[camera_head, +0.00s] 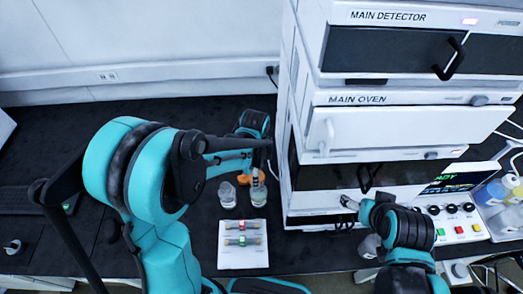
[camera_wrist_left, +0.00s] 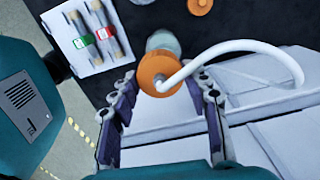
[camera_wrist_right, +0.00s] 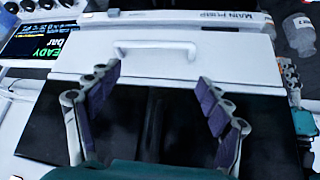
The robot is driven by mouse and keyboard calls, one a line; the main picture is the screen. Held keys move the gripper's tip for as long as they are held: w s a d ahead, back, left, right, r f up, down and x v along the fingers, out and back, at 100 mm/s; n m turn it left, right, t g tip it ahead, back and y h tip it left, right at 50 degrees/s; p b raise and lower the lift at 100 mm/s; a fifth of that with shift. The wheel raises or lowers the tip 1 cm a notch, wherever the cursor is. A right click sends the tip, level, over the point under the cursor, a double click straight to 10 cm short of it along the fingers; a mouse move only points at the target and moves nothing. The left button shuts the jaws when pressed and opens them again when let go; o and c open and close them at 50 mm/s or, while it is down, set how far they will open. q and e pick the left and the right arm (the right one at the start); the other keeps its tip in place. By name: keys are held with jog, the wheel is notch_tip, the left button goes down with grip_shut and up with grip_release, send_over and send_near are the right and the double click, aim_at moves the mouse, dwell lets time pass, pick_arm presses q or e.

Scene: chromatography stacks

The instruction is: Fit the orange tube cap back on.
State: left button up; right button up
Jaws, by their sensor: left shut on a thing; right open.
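An orange tube cap (camera_wrist_left: 160,74) with a white tube curving from it is between the fingers of my left gripper (camera_wrist_left: 168,98). In the head view the cap (camera_head: 261,177) shows just above the right one of two clear glass bottles (camera_head: 258,196). In the left wrist view a glass bottle (camera_wrist_left: 163,41) shows partly behind the cap; I cannot tell whether they touch. A second orange cap (camera_wrist_left: 199,5) lies at the top of that view, apart from the gripper. My right gripper (camera_wrist_right: 158,78) is open and empty, before the drawer (camera_wrist_right: 160,47) labelled MAIN PUMP.
A second clear bottle (camera_head: 227,195) stands left of the first. A white tray (camera_head: 243,263) with red and green banded cartridges lies in front. The tall instrument stack (camera_head: 390,128) stands close on the right. The dark bench (camera_head: 150,110) behind is clear.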

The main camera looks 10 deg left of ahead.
pick_arm(q)
jog(key=shift+w+d+r+m, duration=0.25)
jog(key=shift+d+r+m, duration=0.05)
jog(key=shift+m, duration=0.1)
jog(key=shift+w, duration=0.15)
jog(key=shift+a+f+b, duration=0.2)
jog(key=shift+f+b, duration=0.15)
jog(key=shift+f, duration=0.45)
jog(key=shift+d+f+b, duration=0.1)
jog(key=shift+f+b, duration=1.1)
jog(key=shift+f, duration=0.15)
pick_arm(e)
jog(key=shift+w+f, duration=0.15)
jog(key=shift+f, duration=0.5)
jog(key=shift+w+f, duration=0.15)
jog(key=shift+f, duration=0.5)
jog(key=shift+f, duration=0.2)
pick_arm(q)
jog(key=shift+f+b, duration=1)
jog(key=shift+b, duration=0.05)
pick_arm(e)
jog(key=shift+f, duration=0.9)
